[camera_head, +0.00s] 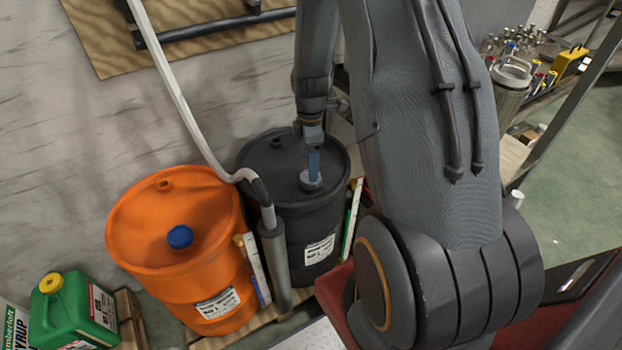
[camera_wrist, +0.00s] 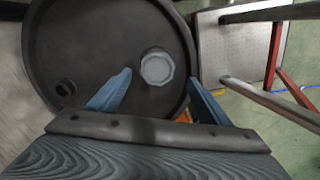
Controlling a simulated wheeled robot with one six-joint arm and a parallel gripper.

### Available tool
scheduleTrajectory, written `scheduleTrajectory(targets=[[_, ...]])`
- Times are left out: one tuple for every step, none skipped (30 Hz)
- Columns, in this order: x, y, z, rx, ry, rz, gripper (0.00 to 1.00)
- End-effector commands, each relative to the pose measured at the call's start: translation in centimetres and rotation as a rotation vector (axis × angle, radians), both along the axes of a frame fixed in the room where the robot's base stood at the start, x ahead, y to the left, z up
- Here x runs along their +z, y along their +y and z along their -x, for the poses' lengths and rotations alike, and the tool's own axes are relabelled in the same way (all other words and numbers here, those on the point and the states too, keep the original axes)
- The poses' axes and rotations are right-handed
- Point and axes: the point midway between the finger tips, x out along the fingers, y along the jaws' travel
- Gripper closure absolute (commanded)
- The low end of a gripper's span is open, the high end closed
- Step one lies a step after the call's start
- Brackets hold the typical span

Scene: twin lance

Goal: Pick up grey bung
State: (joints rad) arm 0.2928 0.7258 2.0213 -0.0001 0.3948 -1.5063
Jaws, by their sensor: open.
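The grey bung (camera_head: 311,180) sits on the lid of the black drum (camera_head: 262,163). In the wrist view the bung (camera_wrist: 157,67) is a light grey, many-sided cap on the dark drum lid (camera_wrist: 95,45). My gripper (camera_head: 313,165) points down over the bung, its blue fingers in front of part of it. In the wrist view my gripper (camera_wrist: 160,79) has its two blue fingers apart, one on each side of the bung and a little short of it. Nothing is between the fingers. I cannot tell the exact height of the fingertips over the lid.
An orange drum (camera_head: 150,240) with a blue bung (camera_head: 180,237) stands to the left. A grey lance with a hose (camera_head: 273,262) stands between the drums. A green jerrycan (camera_head: 70,312) is at the lower left. A second small opening (camera_wrist: 65,88) is on the black lid.

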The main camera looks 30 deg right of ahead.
Motion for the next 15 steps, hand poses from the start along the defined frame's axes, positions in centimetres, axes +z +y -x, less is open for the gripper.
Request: scheduleTrajectory(targets=[[-0.3, 0.0, 0.0, 0.0, 0.001, 0.0, 0.28], [-0.5, 0.0, 0.0, 0.0, 0.001, 0.0, 0.28], [-0.7, 0.0, 0.0, -0.001, 0.001, 0.0, 0.28], [-0.9, 0.0, 0.0, -0.001, 0.001, 0.0, 0.28], [-1.1, 0.0, -0.1, -0.001, 0.002, -0.001, 0.28], [-1.5, -0.1, -0.1, -0.001, 0.002, -0.001, 0.28], [-1.9, -0.1, -0.1, -0.001, 0.003, -0.001, 0.28], [-2.2, -0.1, -0.2, -0.001, 0.003, -0.001, 0.28], [-2.6, -0.1, -0.2, -0.001, 0.003, -0.001, 0.28], [-3.0, -0.2, -0.3, -0.001, 0.003, -0.001, 0.28], [-3.3, -0.2, -0.4, -0.001, 0.002, -0.001, 0.28], [-3.8, -0.2, -0.4, -0.001, 0.003, -0.001, 0.28], [-4.1, -0.2, -0.4, -0.001, 0.002, -0.001, 0.28], [-4.4, -0.2, -0.4, -0.001, 0.002, -0.001, 0.28], [-4.8, -0.2, -0.4, -0.001, 0.001, 0.0, 0.28]])
